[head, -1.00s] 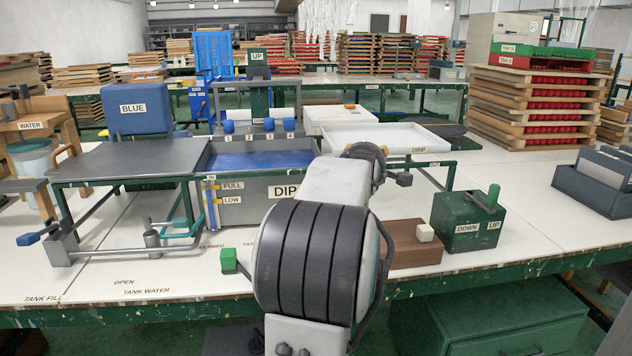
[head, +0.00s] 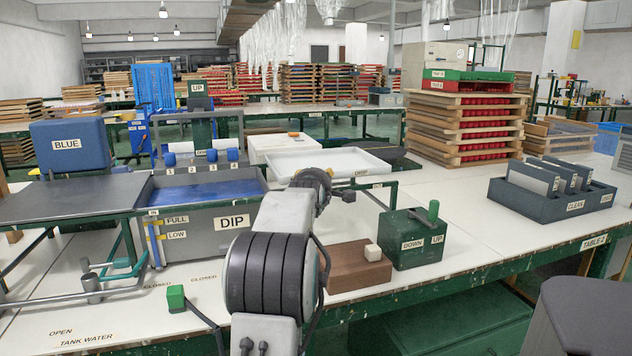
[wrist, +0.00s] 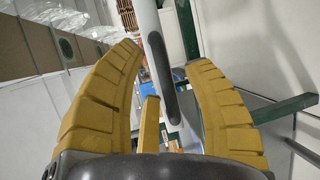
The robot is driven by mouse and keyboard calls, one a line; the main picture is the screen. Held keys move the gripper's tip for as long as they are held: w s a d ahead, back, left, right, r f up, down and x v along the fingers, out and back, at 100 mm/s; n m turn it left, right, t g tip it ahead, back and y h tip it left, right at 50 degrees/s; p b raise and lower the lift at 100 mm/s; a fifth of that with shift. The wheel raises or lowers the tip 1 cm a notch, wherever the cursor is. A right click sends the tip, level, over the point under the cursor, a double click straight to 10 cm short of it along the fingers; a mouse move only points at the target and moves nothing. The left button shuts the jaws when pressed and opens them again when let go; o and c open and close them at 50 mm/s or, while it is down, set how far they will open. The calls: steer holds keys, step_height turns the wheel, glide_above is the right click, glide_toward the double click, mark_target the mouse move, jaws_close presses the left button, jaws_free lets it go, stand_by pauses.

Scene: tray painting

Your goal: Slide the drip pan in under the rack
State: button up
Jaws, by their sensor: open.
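The drip pan (head: 345,161), a shallow white tray with a label reading DRIP, sits level beyond my wrist in the head view. Green rails (head: 385,190) stand below and beside it; I cannot tell whether they belong to the rack. In the wrist view my gripper (wrist: 164,56) is open, its yellow fingers spread. A white strip with a dark slot, seemingly the pan's wall (wrist: 147,25), runs between the fingers. I cannot tell whether they touch it.
The grey DIP tank (head: 200,240) is left of my arm. A brown block (head: 358,270) and a green DOWN/UP box (head: 410,238) stand at front right. A grey CLEAN bin (head: 550,200) is farther right. White tabletop (head: 460,225) between them is clear.

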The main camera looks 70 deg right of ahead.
stand_by(0.3)
jaws_close()
stand_by(0.3)
